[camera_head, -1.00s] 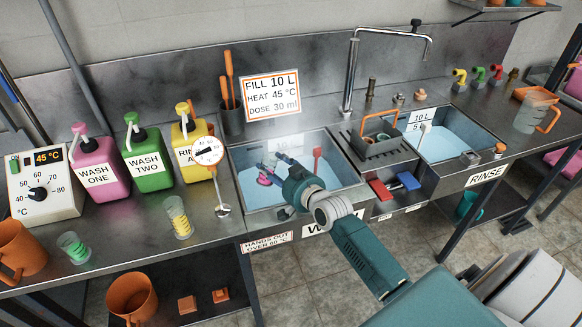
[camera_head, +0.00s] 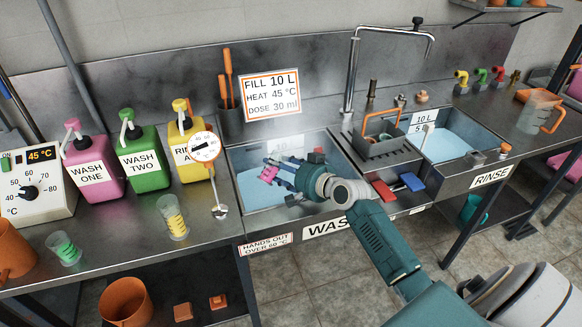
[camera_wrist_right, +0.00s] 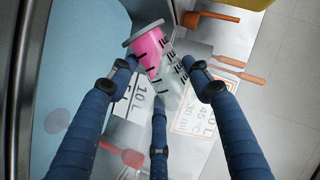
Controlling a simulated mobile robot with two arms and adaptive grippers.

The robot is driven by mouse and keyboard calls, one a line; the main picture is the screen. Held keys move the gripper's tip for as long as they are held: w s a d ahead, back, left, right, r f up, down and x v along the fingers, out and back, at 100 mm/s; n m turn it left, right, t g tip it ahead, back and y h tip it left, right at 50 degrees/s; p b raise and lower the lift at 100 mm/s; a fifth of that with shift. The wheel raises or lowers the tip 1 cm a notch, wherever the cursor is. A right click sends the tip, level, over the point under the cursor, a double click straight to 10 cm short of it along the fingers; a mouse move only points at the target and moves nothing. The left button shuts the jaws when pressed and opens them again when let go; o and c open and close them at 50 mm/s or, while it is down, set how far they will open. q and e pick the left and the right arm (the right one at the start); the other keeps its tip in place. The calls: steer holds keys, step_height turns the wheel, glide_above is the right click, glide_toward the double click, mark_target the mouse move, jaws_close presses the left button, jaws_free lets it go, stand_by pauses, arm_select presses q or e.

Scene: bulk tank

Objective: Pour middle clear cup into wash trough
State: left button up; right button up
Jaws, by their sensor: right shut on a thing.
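My right gripper (camera_head: 275,170) is over the wash trough (camera_head: 240,205), which holds pale blue water. It is shut on a clear cup with pink liquid (camera_head: 267,174), also seen in the right wrist view (camera_wrist_right: 158,55). There the cup lies aslant between the fingers, with black marks on its wall, a grey disc at one end and pink close to that disc. I cannot tell whether liquid is flowing out. A clear cup with yellow contents (camera_head: 173,218) and one with green contents (camera_head: 64,249) stand on the counter. My left gripper is not in view.
Pink (camera_head: 92,175), green (camera_head: 144,158) and yellow (camera_head: 186,150) pump bottles stand left of the trough. A round dial gauge (camera_head: 204,147) stands at its left edge. The tap (camera_head: 350,75) rises behind. The rinse trough (camera_head: 455,135) is right.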

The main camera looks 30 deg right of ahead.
steer(key=shift+f+m+b, duration=0.25)
steer(key=shift+m+b, duration=0.25)
stand_by(0.3)
steer(key=shift+r+m+y, duration=0.3)
steer(key=shift+m+y, duration=0.2)
steer(key=shift+m, duration=0.1)
stand_by(0.5)
steer(key=shift+f+m+g+y+b, duration=0.3)
steer(key=shift+f+m+y+b, duration=0.15)
steer(key=shift+m+b, duration=0.15)
stand_by(0.6)
steer(key=shift+w+d+r+m+y, duration=0.1)
steer(key=shift+d+r+m+y, duration=0.1)
steer(key=shift+d+m, duration=0.15)
steer(key=shift+w+d+r+m+y, duration=0.15)
steer(key=shift+d+m, duration=0.1)
steer(key=shift+d, duration=0.15)
stand_by(0.5)
steer(key=shift+d+r+m+y+p, duration=0.25)
steer(key=shift+m+y+p, duration=0.2)
steer(key=shift+m, duration=0.45)
stand_by(0.9)
steer(key=shift+a, duration=0.1)
